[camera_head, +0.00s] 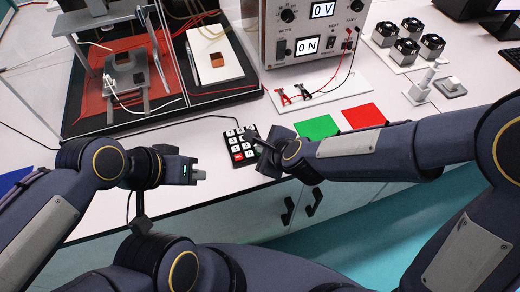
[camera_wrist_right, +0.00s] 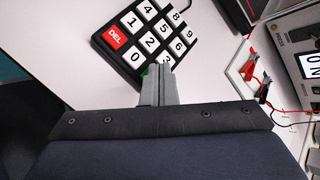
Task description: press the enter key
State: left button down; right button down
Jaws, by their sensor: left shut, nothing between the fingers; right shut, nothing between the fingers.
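A black keypad (camera_head: 231,133) lies near the table's front edge, with white number keys and a red DEL key (camera_head: 238,157). In the right wrist view the keypad (camera_wrist_right: 98,40) fills the top middle. My right gripper (camera_head: 254,140) is shut and empty, its fingertips over the keypad's right side. In the wrist view its fingers (camera_wrist_right: 158,74) cover the keypad's near corner. A sliver of a green key (camera_wrist_right: 144,71) shows beside the fingertips; the rest is hidden. I cannot tell whether they touch it. My left gripper (camera_head: 202,175) is shut and empty, left of the keypad.
A green square (camera_head: 316,127) and a red square (camera_head: 363,116) lie right of the keypad. Behind stands a power supply box (camera_head: 315,35), with clips (camera_head: 293,97) on a white plate before it. A cable runs left from the keypad.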

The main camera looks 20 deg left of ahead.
jog(key=shift+r+p, duration=0.75)
jog(key=shift+r, duration=0.05)
notch_tip(320, 180, up, 5)
jog(key=p, duration=0.4)
jog(key=shift+p, duration=0.4)
